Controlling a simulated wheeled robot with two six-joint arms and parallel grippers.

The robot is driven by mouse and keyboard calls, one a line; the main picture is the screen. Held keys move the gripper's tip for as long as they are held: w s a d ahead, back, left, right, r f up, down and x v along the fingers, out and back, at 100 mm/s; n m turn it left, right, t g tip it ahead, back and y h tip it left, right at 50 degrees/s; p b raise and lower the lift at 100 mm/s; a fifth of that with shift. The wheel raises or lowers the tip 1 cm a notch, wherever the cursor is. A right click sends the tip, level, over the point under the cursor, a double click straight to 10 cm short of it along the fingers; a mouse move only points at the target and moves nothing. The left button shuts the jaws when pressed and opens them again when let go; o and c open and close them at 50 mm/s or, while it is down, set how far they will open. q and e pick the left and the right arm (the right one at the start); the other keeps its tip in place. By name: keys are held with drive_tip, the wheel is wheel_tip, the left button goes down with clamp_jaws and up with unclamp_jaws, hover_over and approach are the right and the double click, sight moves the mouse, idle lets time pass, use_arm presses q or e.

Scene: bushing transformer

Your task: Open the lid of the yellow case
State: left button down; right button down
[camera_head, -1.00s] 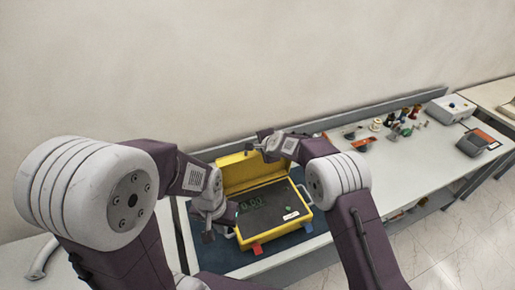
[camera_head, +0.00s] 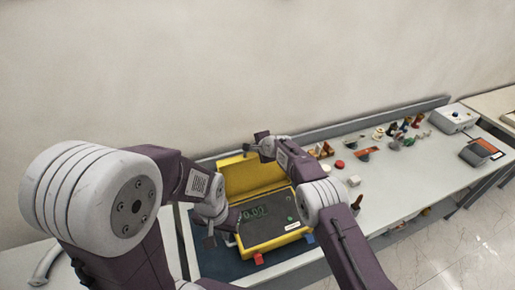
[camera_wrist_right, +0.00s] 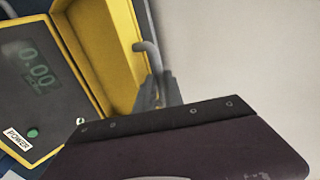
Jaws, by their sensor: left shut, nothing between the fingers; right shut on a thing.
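The yellow case (camera_head: 275,241) stands on the dark blue mat with its lid (camera_head: 250,179) raised, standing up at the back. Its dark panel with a green 0.00 readout is exposed; it also shows in the right wrist view (camera_wrist_right: 35,70). My right gripper (camera_head: 252,149) is at the top edge of the lid and shut on it; the exact contact is hard to see. The lid (camera_wrist_right: 115,35) runs beside the grip in the right wrist view. My left gripper (camera_head: 210,242) is shut and empty beside the case's left side.
The dark blue mat (camera_head: 215,262) lies under the case on the long bench. Several small coloured parts (camera_head: 400,130) lie to the right, with a white box (camera_head: 453,118) and a grey device (camera_head: 482,152) farther along. The wall is close behind the bench.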

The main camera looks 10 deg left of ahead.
drive_tip(key=c, duration=1.5)
unclamp_jaws()
drive_tip(key=shift+r, duration=0.25)
drive_tip(key=shift+o, duration=0.2)
drive_tip(key=shift+s, duration=0.15)
drive_tip(key=shift+d, duration=0.1)
drive_tip(key=b+v, duration=0.5)
drive_tip(key=v, duration=0.4)
drive_tip(key=shift+b, duration=0.4)
